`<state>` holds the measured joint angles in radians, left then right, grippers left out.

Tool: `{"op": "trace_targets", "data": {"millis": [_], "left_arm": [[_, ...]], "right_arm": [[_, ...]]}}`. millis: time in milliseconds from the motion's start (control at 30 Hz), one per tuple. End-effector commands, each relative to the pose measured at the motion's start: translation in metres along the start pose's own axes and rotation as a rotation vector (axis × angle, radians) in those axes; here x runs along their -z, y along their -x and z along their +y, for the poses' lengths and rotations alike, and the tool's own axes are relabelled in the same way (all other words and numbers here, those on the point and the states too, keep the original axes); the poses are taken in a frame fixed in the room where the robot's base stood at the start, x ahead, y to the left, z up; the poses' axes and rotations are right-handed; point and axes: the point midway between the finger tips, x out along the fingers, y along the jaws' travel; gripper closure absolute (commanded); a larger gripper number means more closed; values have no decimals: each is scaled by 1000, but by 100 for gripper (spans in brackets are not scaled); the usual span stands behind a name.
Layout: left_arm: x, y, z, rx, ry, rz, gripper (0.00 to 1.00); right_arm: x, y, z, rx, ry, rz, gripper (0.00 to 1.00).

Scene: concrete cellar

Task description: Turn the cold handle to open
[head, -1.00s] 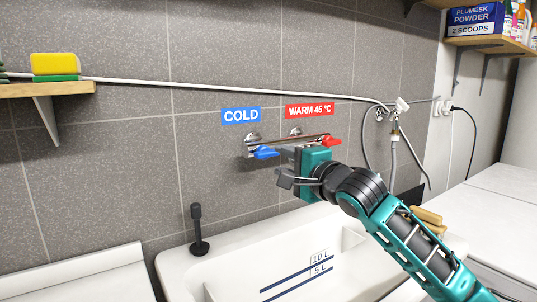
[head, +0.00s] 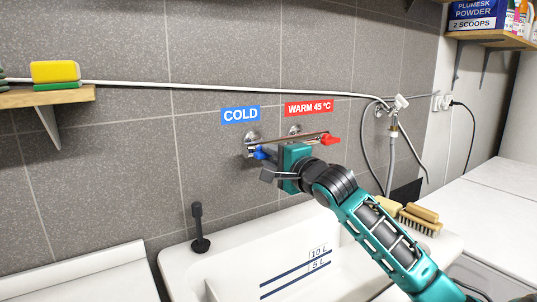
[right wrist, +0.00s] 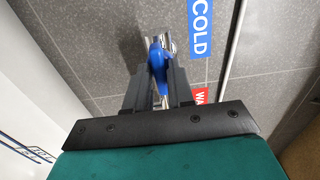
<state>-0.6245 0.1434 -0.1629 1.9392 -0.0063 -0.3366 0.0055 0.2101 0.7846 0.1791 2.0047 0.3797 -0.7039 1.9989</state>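The cold handle (head: 260,153) is a blue lever at the left end of the chrome wall tap (head: 290,143), under the blue COLD sign (head: 240,115). My right gripper (head: 272,164) is at the handle and hides part of it. In the right wrist view the blue lever (right wrist: 158,62) lies between the tips of my two dark fingers, which stand apart on either side of it. Firm contact cannot be made out. The red warm handle (head: 330,140) is to the right, clear of the fingers. My left gripper is not in view.
A white sink (head: 225,262) with litre marks lies below the tap. A black upright plug (head: 199,230) stands at its back left. Brushes (head: 420,218) lie on the right rim. A hose (head: 391,165) hangs on the wall at right. A shelf (head: 45,96) holds a sponge.

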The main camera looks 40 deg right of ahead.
Motion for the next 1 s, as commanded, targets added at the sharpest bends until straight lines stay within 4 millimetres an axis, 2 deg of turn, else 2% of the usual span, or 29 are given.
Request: {"op": "trace_targets", "data": {"millis": [33,233,567,1000], "left_arm": [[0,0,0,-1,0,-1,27],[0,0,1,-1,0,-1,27],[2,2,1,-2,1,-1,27],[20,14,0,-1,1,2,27]], "right_arm": [[0,0,0,0,0,0,83],[0,0,0,0,0,0,100],[0,0,-1,-1,22,0,100],[0,0,0,-3,389,0,100]]}}
